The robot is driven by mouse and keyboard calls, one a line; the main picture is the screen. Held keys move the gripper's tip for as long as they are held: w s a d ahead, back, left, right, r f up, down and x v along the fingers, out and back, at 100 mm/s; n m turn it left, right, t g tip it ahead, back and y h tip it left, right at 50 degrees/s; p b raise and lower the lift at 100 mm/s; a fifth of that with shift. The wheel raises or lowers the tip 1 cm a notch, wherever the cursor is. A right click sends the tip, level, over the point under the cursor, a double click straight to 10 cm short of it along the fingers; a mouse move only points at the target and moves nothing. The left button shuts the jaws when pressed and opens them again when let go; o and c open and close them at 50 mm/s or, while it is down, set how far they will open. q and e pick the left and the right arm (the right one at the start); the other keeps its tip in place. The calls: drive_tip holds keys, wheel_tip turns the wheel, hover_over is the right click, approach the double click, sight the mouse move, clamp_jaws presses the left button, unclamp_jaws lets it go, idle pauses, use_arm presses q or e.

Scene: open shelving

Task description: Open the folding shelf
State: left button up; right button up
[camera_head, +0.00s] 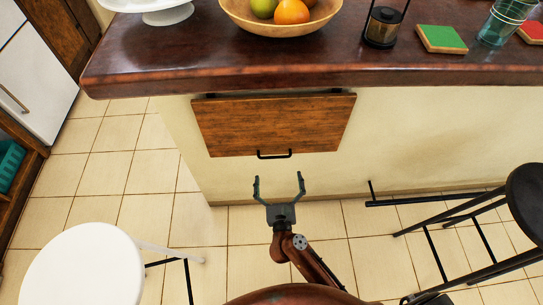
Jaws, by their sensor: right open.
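The folding shelf (275,123) is a brown wooden panel against the cream wall below the dark counter. It hangs down, tilted slightly out of line with the counter edge. A black bar handle (274,155) sits at the middle of its lower edge. My right gripper (279,184) is open and empty, its two fingers pointing up in the picture toward the handle. It is just below the handle in the picture and appears apart from it. My left gripper is not in view.
A dark counter (200,72) overhangs the shelf, with a fruit bowl (240,18), a lantern (383,27) and a green coaster (442,39) on it. A white stool (85,265) stands at lower left, a black stool (525,200) at right. Tiled floor between them is clear around my arm.

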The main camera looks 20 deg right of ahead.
sight(275, 157)
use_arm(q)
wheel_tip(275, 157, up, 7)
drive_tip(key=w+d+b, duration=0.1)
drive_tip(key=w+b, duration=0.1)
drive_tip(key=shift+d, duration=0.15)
use_arm(e)
drive_tip(key=shift+m, duration=0.7)
drive_tip(key=shift+a+r+x, duration=0.1)
drive_tip(key=shift+r+x, duration=0.1)
drive_tip(key=shift+x, duration=1.05)
drive_tip(key=shift+a+r+x, duration=0.1)
drive_tip(key=shift+r+x, duration=0.1)
drive_tip(key=shift+x, duration=1.1)
drive_tip(key=shift+a+r+x, duration=0.1)
drive_tip(key=shift+r+x, duration=0.1)
drive_tip(key=shift+x, duration=1.05)
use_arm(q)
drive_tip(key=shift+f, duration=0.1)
use_arm(e)
drive_tip(key=shift+w, duration=0.1)
drive_tip(key=shift+c, duration=0.4)
drive_tip(key=c, duration=1.3)
